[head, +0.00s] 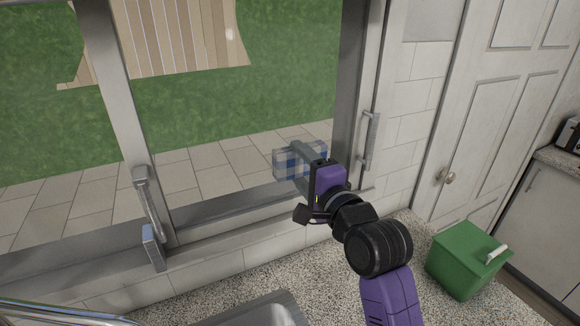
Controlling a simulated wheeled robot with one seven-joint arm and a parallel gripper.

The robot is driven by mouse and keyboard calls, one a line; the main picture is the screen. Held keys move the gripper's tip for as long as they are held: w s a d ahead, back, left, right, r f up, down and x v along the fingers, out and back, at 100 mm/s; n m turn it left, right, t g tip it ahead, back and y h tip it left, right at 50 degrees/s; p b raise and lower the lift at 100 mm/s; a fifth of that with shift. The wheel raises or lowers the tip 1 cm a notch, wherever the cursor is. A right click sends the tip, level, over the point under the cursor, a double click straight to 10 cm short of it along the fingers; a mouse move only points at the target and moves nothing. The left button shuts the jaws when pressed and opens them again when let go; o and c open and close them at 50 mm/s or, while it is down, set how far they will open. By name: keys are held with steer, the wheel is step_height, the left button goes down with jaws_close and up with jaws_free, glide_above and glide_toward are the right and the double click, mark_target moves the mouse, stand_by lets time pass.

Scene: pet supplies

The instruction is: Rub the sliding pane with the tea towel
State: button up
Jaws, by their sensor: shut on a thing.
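My gripper (298,172) is shut on a blue and white checked tea towel (286,161), which shows beyond the fingers. The towel is in front of the lower right part of the sliding pane (240,130), a large glass window in a grey frame. I cannot tell whether the towel touches the glass. Part of the towel is hidden by the gripper. A vertical bar handle (370,141) is on the frame to the right, and a lever handle (150,218) is on the frame to the left.
A speckled counter (330,290) with a metal sink (245,312) lies below the window. A tap (60,312) is at the lower left. A green box (462,262) stands at the right, before a white door (490,120). Paving and grass show outside.

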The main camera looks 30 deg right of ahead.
mark_target(262, 165)
steer(key=shift+d, duration=2.45)
steer(key=shift+a, duration=0.1)
steer(key=shift+a, duration=6)
steer(key=shift+s, duration=0.1)
steer(key=shift+s, duration=2.95)
steer(key=shift+s, duration=1.5)
